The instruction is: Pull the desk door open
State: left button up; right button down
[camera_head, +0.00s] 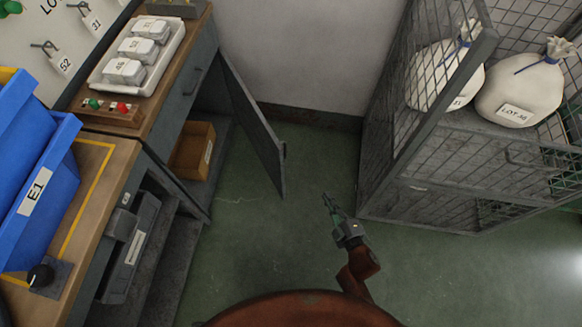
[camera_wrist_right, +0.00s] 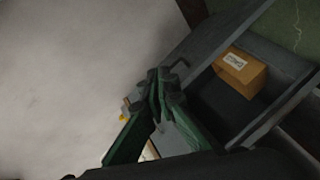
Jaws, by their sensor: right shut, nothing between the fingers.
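The desk door (camera_head: 252,125) is a grey panel that stands swung out from the desk (camera_head: 196,85), with the cabinet behind it open to view. A small handle shows near the door's free edge. My right gripper (camera_head: 327,199) is shut and empty, over the floor to the right of the door and apart from it. In the right wrist view the gripper (camera_wrist_right: 155,80) shows with its fingers together, and the grey desk with its open compartment lies beyond. My left gripper is not in view.
A cardboard box (camera_head: 193,150) sits inside the open compartment. A wire cage (camera_head: 440,180) with white sacks stands to the right. A blue bin (camera_head: 35,170) is on the workbench at left. Green floor (camera_head: 245,240) is clear between desk and cage.

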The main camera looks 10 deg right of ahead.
aim_at(281, 166)
jog(key=w+a+r+n+g+y+p, duration=0.1)
jog(key=w+a+r+n+y, duration=0.15)
jog(key=a+n+y, duration=0.35)
jog(key=w+a+r+n+y, duration=0.1)
jog(key=a+r+n+y, duration=0.1)
jog(key=a+r+n, duration=0.4)
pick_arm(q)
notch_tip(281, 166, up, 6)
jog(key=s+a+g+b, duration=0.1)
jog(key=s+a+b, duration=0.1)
pick_arm(e)
jog(key=w+a+f+m+b, duration=0.1)
jog(key=w+a+f, duration=0.2)
jog(key=w+a, duration=0.45)
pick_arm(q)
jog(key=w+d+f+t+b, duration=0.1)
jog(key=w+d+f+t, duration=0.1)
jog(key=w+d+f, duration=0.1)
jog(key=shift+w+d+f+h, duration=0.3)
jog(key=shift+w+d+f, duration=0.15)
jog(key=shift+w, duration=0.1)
pick_arm(e)
jog(key=d, duration=0.1)
jog(key=w+d, duration=0.1)
jog(key=d, duration=0.2)
jog(key=shift+w+r, duration=0.2)
jog(key=shift+r, duration=0.1)
